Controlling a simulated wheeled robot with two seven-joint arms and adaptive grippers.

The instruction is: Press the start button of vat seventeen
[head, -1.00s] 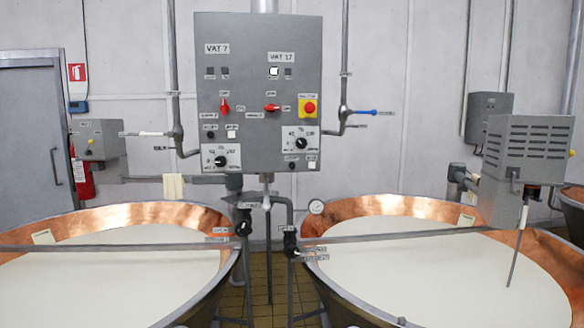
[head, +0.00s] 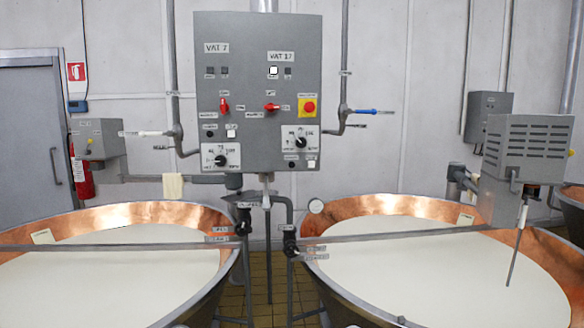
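A grey control panel (head: 258,92) hangs upright at the centre of the head view. Its right half bears the label VAT 17 (head: 281,57). Below that label are a bright white square (head: 273,71) and a dark square (head: 288,71). Lower are a red switch (head: 271,107), a dial (head: 302,143), a black button (head: 292,165) and a white button (head: 311,164). The small captions are too blurred to read, so I cannot tell which one is marked start. Neither gripper is in view.
The panel's left half, labelled VAT 7 (head: 217,48), has similar controls. A red emergency-style button on yellow (head: 309,107) is at right. Two copper vats of white liquid, left (head: 130,215) and right (head: 385,206), stand before the panel, with a narrow gap between.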

